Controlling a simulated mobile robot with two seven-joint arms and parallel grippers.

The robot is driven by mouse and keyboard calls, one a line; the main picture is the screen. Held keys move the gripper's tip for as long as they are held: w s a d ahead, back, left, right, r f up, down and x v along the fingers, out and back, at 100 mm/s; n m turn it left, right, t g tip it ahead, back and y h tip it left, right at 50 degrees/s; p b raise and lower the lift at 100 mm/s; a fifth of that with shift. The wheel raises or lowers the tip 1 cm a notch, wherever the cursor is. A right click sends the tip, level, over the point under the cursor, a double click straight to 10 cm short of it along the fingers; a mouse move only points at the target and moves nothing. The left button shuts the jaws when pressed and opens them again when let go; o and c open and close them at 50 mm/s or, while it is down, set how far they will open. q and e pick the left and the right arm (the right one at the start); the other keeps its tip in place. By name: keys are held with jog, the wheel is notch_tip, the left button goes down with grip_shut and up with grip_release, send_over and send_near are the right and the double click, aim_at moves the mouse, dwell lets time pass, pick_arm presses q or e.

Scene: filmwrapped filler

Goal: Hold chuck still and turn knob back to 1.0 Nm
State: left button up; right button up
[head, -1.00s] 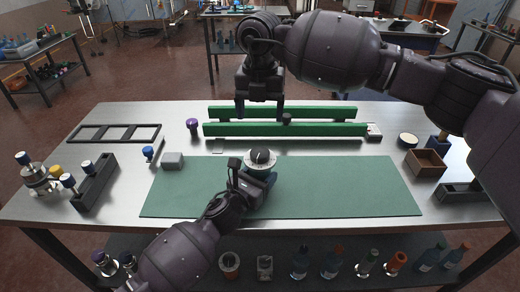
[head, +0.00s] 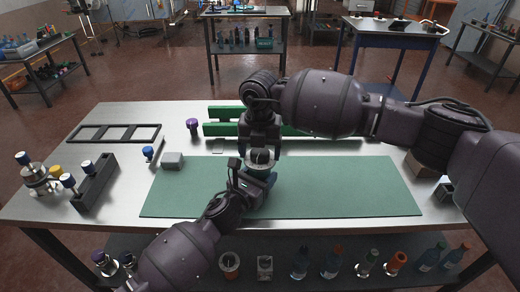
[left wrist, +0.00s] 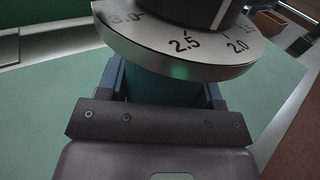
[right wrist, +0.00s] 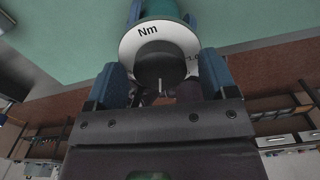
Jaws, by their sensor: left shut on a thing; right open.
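The chuck has a teal body (left wrist: 165,88) under a pale dial ring (left wrist: 190,58) and a black knob (left wrist: 205,8). In the left wrist view, 3.0, 2.5 and 2.0 show on the ring. My left gripper (head: 262,181) is shut on the teal body, which stands upright over the green mat. My right gripper (head: 263,145) is open just above the knob (head: 262,155). In the right wrist view its blue fingers (right wrist: 162,72) stand on both sides of the knob (right wrist: 160,62), with gaps. "Nm" shows on the ring (right wrist: 135,42); the set value is unclear.
The green mat (head: 350,190) is mostly bare. Green rails (head: 220,129) lie behind. At left are a dark rack (head: 95,185), a grey block (head: 173,161) and a blue-topped piece (head: 148,151). My right arm covers the table's right back.

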jog(key=shift+c, duration=0.3)
jog(key=c, duration=0.9)
jog(key=shift+o, duration=0.2)
jog(key=shift+n, duration=0.4)
jog(key=n, duration=0.3)
jog(key=shift+n, duration=0.4)
jog(key=n, duration=0.9)
jog(key=shift+n, duration=0.4)
jog(key=n, duration=0.4)
jog(key=shift+n, duration=0.4)
